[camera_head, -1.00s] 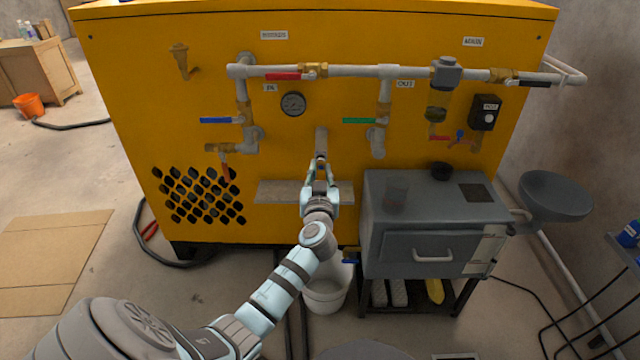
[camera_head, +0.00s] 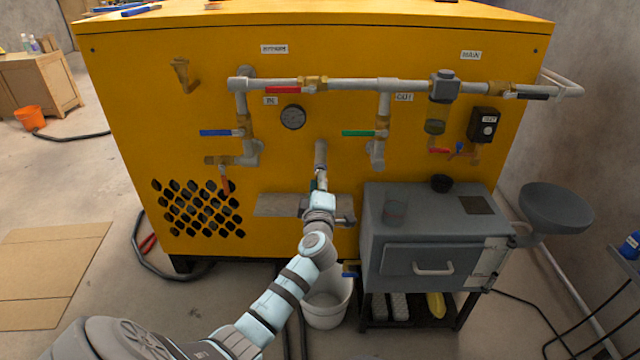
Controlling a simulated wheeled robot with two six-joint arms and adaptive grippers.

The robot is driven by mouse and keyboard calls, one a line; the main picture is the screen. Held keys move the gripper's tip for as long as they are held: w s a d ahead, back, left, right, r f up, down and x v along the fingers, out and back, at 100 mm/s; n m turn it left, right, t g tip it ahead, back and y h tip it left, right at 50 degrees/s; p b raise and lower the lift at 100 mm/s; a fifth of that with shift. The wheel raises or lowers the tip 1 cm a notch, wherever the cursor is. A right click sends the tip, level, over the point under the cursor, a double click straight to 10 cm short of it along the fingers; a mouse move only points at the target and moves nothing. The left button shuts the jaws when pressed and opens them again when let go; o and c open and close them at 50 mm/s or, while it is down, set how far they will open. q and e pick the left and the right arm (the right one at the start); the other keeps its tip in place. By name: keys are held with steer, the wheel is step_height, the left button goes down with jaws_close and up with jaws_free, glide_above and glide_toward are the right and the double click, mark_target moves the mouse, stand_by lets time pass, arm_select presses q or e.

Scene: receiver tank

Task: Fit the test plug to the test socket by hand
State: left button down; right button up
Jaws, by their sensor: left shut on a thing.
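My left gripper (camera_head: 320,188) is at the front of the yellow cabinet (camera_head: 345,30), above the grey shelf plate (camera_head: 277,205). It is shut on a small pale piece, which I take to be the test plug (camera_head: 321,177); my fingers hide much of it. Just above it a grey cylindrical fitting (camera_head: 320,153) stands out from the cabinet, which looks like the test socket. The held piece lines up below this fitting; I cannot tell whether they touch. My right gripper is not in view.
Grey pipes (camera_head: 350,85) with coloured valve levers and a round gauge (camera_head: 293,117) run above my gripper. A grey box unit (camera_head: 436,232) with a drawer stands at right. A white bucket (camera_head: 327,300) stands below my arm.

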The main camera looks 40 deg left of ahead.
arm_select(q)
steer(key=shift+n, duration=0.5)
steer(key=shift+b, duration=0.45)
steer(key=shift+b, duration=0.3)
steer(key=shift+w+a+r, duration=0.1)
steer(key=shift+w+a, duration=0.05)
steer(key=shift+w, duration=0.15)
